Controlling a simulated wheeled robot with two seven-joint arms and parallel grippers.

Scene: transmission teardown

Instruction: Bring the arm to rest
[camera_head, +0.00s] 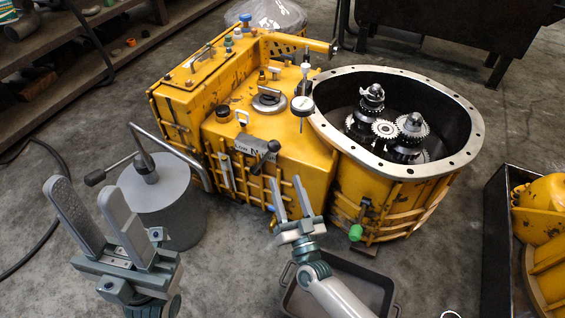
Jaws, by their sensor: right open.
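My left gripper (97,220) is at the lower left, its two long grey fingers pointing up and apart. It is open with nothing between the fingers, in front of a grey cylinder. My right gripper (291,200) is at the lower middle, its fingers apart and empty, pointing up in front of the yellow transmission housing (310,160). Whether its fingertips touch the housing cannot be told. The housing has a round open end on the right with metal gears (385,129) inside.
The grey cylinder (165,205) with a bent handle stands left of the housing. A dark tray (362,284) lies on the floor below my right gripper. A black crate (497,240) with yellow parts is at the right. Shelves (60,50) stand at the upper left.

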